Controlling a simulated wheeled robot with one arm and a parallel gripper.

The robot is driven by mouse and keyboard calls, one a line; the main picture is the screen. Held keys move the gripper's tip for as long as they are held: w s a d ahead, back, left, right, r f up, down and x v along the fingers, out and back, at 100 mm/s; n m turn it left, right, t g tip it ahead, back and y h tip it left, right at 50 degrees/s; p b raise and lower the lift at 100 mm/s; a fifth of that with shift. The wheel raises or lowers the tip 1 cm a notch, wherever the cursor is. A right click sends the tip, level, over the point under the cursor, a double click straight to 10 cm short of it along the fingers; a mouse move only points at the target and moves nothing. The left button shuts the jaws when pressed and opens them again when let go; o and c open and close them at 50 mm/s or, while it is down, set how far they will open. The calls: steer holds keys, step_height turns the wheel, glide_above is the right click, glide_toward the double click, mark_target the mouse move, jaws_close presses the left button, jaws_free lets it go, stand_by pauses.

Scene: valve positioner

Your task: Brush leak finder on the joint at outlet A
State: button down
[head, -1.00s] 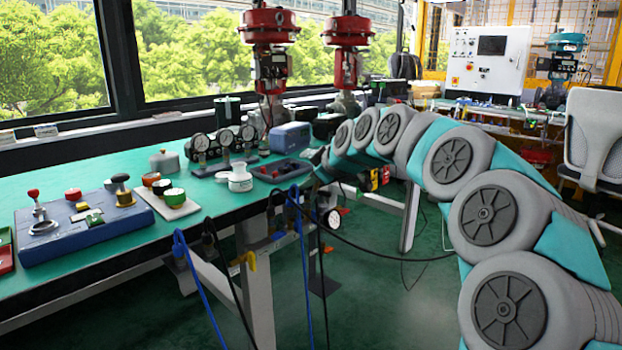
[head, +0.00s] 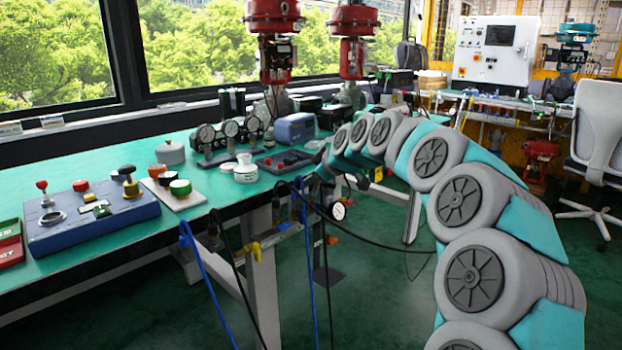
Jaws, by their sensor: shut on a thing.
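A small white open-necked pot (head: 245,174) stands on the green bench top (head: 110,160), near its front edge; I cannot read any label that marks it as leak finder. Several black-faced gauges (head: 230,128) stand in a row on fittings behind it. No outlet A marking is readable, and I cannot pick out its joint or a brush. My arm curves in from the lower right to the bench's right front edge. My gripper is hidden behind my own arm links, so what it holds does not show.
A dark tray (head: 285,162) is right of the pot. Blue hoses (head: 205,280) and black cables hang from the front edge. A grey chair (head: 598,125) stands at far right.

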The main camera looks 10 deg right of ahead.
steer(key=shift+w+f, duration=0.15)
steer(key=shift+w, duration=0.25)
steer(key=shift+d+b, duration=0.25)
steer(key=shift+b, duration=0.2)
stand_by(0.5)
steer(key=shift+a, duration=0.2)
steer(key=shift+b, duration=0.3)
stand_by(0.5)
steer(key=s+r, duration=0.2)
steer(key=s+r+b, duration=0.1)
steer(key=s, duration=0.1)
steer(key=shift+s+r, duration=0.3)
steer(key=shift+r, duration=0.1)
stand_by(0.4)
steer(key=shift+d, duration=0.15)
